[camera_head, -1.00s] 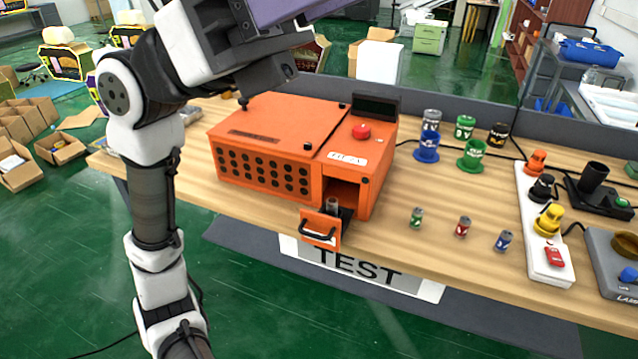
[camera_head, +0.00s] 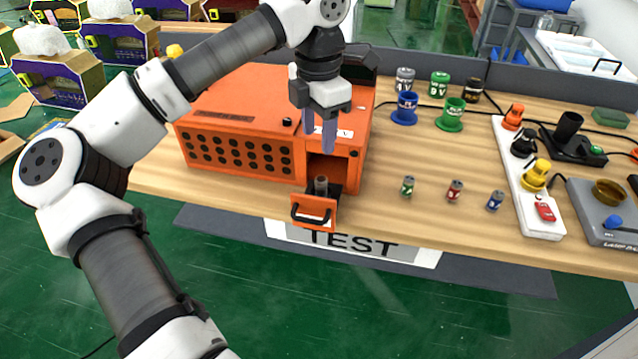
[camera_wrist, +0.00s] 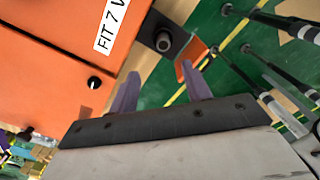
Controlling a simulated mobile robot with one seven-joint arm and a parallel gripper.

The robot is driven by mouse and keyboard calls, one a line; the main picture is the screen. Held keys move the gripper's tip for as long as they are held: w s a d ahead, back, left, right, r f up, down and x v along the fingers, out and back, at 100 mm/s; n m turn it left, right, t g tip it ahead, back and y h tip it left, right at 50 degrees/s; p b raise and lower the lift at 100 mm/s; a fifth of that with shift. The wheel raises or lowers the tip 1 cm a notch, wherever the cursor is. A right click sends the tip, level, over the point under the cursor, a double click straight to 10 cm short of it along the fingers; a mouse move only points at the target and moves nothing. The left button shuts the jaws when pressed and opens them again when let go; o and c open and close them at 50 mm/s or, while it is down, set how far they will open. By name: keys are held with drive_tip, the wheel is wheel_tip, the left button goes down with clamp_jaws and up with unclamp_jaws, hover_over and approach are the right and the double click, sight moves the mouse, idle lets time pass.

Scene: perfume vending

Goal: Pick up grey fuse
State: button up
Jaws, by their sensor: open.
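The grey fuse (camera_head: 321,186) stands upright in the pulled-out drawer (camera_head: 314,212) at the front of the orange machine (camera_head: 245,105). It also shows in the wrist view (camera_wrist: 163,41) from above, as a round grey end in the dark drawer. My gripper (camera_head: 319,143) hangs above and slightly behind the fuse, in front of the machine's upper edge, with its purple fingers pointing down. In the wrist view my gripper (camera_wrist: 163,92) has its two fingers spread apart with nothing between them. The fuse lies beyond the fingertips, apart from them.
A green (camera_head: 408,186), a red (camera_head: 455,190) and a blue small fuse (camera_head: 495,201) stand on the wooden table right of the drawer. Several larger coloured cylinders stand behind them. A white strip with coloured knobs (camera_head: 528,180) lies farther right. The drawer's front has a black handle.

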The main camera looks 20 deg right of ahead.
hover_over(321, 179)
drive_tip(key=f, duration=0.5)
drive_tip(key=shift+w+a+p, duration=0.1)
drive_tip(key=shift+w+p, duration=0.2)
drive_tip(key=shift+p, duration=0.05)
drive_tip(key=shift+s+f+p, duration=0.15)
drive_tip(key=shift+f+p, duration=0.4)
drive_tip(key=shift+f, duration=0.85)
drive_tip(key=shift+s+f+p, duration=0.15)
drive_tip(key=shift+f+p, duration=0.35)
drive_tip(key=shift+f, duration=0.85)
clamp_jaws()
drive_tip(key=shift+r, duration=0.2)
wheel_tip(321, 179, up, 20)
drive_tip(key=b, duration=0.3)
